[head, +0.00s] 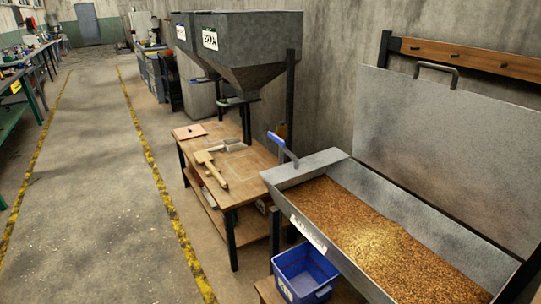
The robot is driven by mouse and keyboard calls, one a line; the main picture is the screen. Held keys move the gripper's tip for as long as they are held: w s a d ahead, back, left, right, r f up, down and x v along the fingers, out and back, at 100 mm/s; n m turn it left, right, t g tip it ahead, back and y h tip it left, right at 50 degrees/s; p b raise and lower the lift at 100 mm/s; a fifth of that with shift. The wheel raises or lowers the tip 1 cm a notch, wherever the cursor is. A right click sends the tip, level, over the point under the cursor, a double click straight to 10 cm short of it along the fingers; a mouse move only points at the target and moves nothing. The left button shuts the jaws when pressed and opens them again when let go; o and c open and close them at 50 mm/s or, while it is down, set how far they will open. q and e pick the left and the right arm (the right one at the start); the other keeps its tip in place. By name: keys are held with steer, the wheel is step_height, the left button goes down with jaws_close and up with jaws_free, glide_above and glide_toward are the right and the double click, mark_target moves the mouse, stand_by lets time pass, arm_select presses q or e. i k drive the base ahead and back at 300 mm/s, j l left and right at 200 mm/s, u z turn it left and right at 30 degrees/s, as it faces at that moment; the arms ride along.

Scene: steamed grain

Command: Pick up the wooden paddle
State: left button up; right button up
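A pale wooden tool that looks like the wooden paddle (212,168) lies flat on the wooden table (255,165), near its front left edge. It has a wider end toward the back and a narrower end toward the front. A metal scoop or trowel-like tool (225,146) lies just behind it; I cannot tell whether they touch. Neither of my grippers is in view.
A metal trough full of brown grain (370,235), with a raised lid (437,153), stands right of the table. A blue crate (306,275) sits below it. Grey hoppers (257,45) stand behind the table. The floor (95,190) to the left is clear.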

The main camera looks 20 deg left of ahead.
mark_target(202, 157)
steer(key=i+j+z, duration=0.25)
steer(key=j, duration=0.35)
steer(key=i+j+z, duration=0.1)
steer(key=i+j, duration=0.2)
steer(key=i+j+z, duration=0.15)
steer(key=j, duration=0.25)
steer(key=i+j+z, duration=0.1)
steer(key=j, duration=0.25)
steer(key=i+j+z, duration=0.15)
steer(key=j, duration=0.2)
